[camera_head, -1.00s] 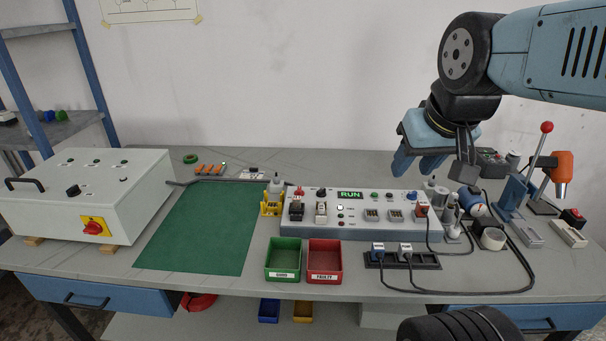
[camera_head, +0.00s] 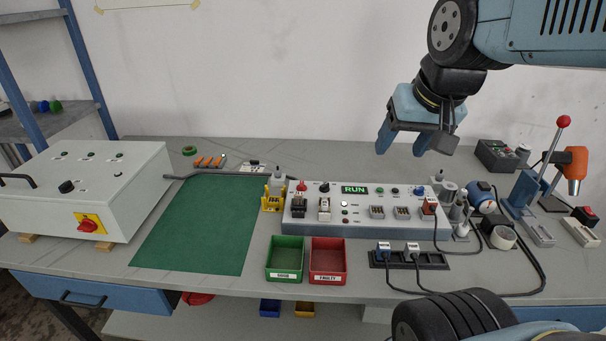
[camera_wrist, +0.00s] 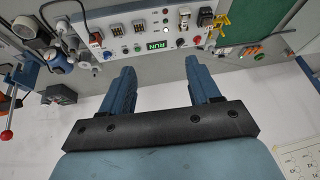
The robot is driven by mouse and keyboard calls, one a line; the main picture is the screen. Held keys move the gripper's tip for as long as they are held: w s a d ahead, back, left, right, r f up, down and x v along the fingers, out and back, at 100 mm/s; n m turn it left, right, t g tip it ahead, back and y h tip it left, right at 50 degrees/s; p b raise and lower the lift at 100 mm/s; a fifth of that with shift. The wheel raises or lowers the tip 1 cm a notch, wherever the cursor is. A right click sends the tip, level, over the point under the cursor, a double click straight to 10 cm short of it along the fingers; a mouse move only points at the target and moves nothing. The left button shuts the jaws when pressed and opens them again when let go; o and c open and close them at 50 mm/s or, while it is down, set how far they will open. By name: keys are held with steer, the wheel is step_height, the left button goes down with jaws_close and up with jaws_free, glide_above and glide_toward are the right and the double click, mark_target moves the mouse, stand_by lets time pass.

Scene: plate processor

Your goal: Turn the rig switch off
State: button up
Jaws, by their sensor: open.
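The grey rig (camera_head: 357,224) stands on the bench with a lit green RUN display (camera_head: 355,190). At its left end sit a dark switch (camera_head: 299,207) and a pale-framed switch (camera_head: 324,208); no label tells me which is the rig switch, and their positions are too small to read. My gripper (camera_head: 402,143) is open and empty, above and behind the right half of the rig, touching nothing. In the wrist view, the rig's front panel (camera_wrist: 148,24) shows upside down beyond my open fingers, with the RUN display (camera_wrist: 157,45) between and beyond the fingertips.
A yellow holder (camera_head: 273,201) is close to the rig's left end. Green (camera_head: 285,276) and red (camera_head: 327,278) bins and a socket strip (camera_head: 432,261) lie in front. A red-knobbed lever (camera_head: 563,122) stands at right. The green mat (camera_head: 195,225) is clear.

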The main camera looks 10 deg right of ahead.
steer(key=w+a+f+m+g+y, duration=0.1)
steer(key=w+a+f+m+y, duration=0.1)
steer(key=w+m, duration=0.35)
steer(key=w+a+f+m+g+y, duration=0.1)
steer(key=w+f+m+g, duration=0.15)
steer(key=w, duration=0.65)
steer(key=m, duration=1.1)
glide_toward(303, 183)
steer(key=shift+g+y, duration=0.4)
steer(key=shift+g, duration=0.05)
steer(key=x, duration=0.8)
steer(key=shift+w+d+f, duration=0.1)
steer(key=shift+w+d, duration=0.1)
steer(key=shift+w, duration=0.1)
steer(key=shift+c, duration=0.3)
